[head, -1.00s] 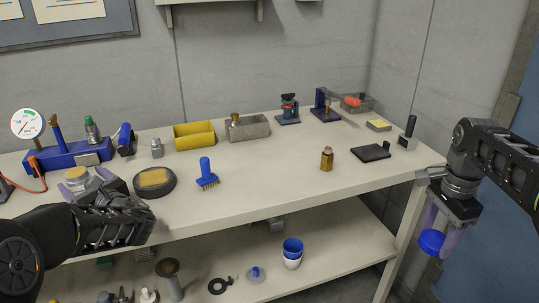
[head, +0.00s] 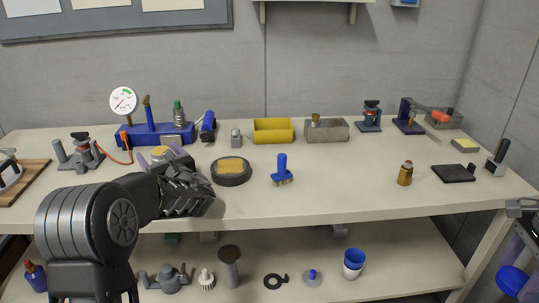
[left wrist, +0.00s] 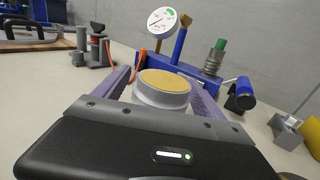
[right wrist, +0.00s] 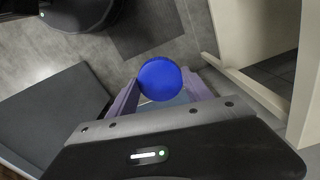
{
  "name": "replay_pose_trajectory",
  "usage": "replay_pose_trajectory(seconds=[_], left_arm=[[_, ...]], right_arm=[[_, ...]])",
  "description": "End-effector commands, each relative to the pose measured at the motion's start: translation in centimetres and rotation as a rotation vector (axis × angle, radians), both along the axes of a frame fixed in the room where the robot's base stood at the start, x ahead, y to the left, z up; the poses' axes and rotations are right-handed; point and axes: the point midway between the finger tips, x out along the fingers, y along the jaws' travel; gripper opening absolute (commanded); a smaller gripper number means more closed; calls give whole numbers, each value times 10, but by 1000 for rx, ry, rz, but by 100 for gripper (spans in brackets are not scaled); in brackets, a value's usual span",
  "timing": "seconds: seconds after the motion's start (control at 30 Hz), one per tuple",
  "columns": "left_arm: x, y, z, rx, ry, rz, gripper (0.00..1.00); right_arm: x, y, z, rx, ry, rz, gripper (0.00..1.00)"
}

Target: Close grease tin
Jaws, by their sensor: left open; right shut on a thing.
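A round grey tin with a flat tan top (left wrist: 163,82) stands on the bench at the left. My left gripper (head: 170,152) is open, with its purple fingers on either side of the tin; whether they touch it is unclear. The tan top also shows in the head view. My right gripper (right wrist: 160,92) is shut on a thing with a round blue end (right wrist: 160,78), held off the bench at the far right. The blue end shows at the head view's right edge (head: 512,280). The fingers hide part of this thing, so I cannot tell what it is.
Right of my left gripper lie a dark round dish with a tan block (head: 231,174) and a blue brush (head: 282,170). A blue manifold with a gauge (head: 155,134) stands behind the tin. A brown bottle (head: 405,174) stands farther right. The bench front centre is clear.

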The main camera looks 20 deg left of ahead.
Motion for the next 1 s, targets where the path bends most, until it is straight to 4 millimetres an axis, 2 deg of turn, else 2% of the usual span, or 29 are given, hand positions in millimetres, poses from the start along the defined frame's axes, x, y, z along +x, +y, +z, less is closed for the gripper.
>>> replay_pose_trajectory(seconds=[0.33, 1.0], left_arm=[[0, 0, 0, 0, 0, 0, 79], [0, 0, 0, 0, 0, 0, 24]], right_arm=[[0, 0, 0, 0, 0, 0, 21], [0, 0, 0, 0, 0, 0, 21]])
